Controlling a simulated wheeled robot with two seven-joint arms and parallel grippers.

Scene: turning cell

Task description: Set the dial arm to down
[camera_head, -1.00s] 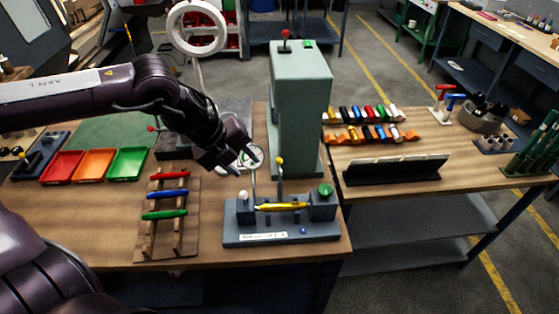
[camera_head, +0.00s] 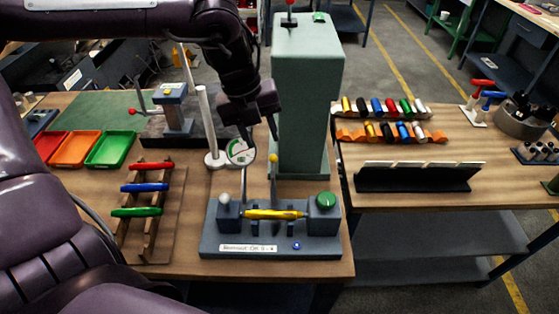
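The runout fixture (camera_head: 270,242) is a blue-grey block on the near bench, with a long yellow workpiece (camera_head: 273,214) lying across it. A round white dial with green marking (camera_head: 241,152) stands at the upper end of a thin upright arm (camera_head: 243,187) behind the workpiece. Another thin upright lever with a yellow ball (camera_head: 273,159) stands just to its right. My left gripper (camera_head: 259,132) points down just above and beside the dial. Its fingers look spread, with nothing seen between them. Whether one touches the dial is unclear. My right gripper is out of view.
A tall green-grey column (camera_head: 304,95) stands close behind and right of the fixture. A white post (camera_head: 208,120) is to the left of the dial. A rack of coloured handles (camera_head: 146,190) and red, orange and green trays (camera_head: 110,150) lie further left.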

